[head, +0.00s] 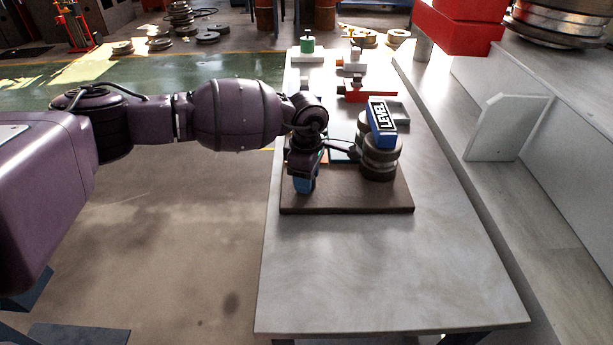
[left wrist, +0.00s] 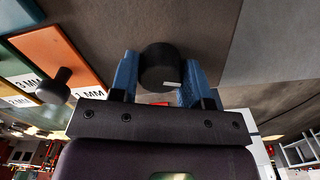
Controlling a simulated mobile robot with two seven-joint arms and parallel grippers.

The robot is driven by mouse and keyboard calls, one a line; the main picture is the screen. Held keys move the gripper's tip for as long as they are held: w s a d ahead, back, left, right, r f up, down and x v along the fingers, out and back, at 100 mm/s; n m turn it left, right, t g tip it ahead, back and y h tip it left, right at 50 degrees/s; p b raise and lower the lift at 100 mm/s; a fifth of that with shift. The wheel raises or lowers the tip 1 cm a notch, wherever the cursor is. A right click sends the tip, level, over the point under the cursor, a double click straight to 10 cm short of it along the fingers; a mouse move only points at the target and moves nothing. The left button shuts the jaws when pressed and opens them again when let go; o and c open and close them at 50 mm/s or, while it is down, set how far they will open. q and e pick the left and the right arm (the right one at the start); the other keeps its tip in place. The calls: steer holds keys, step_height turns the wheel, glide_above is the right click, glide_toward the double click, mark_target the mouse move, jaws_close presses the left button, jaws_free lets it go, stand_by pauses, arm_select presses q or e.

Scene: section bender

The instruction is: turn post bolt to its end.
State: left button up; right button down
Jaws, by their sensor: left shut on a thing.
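My left gripper (head: 305,184) points down over the left part of a brown base board (head: 345,203) on the grey table. In the left wrist view its blue fingers (left wrist: 160,72) are shut on a dark round knob with a small white mark, which I take to be the post bolt (left wrist: 161,62). One finger is on each side of it. The gripper hides the bolt in the head view. My right gripper is not in view.
Labelled plates, including an orange one (left wrist: 55,58) with a dark knob (left wrist: 54,86), lie beside the gripper. A red-based fixture (head: 368,97) and a green cylinder (head: 307,45) stand farther back. The front of the table (head: 380,280) is clear.

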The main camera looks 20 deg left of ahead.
arm_select(q)
steer(key=o, duration=0.9)
steer(key=shift+r, duration=0.1)
step_height(320, 180, up, 11)
steer(key=shift+f+p, duration=0.15)
steer(key=shift+p, duration=0.4)
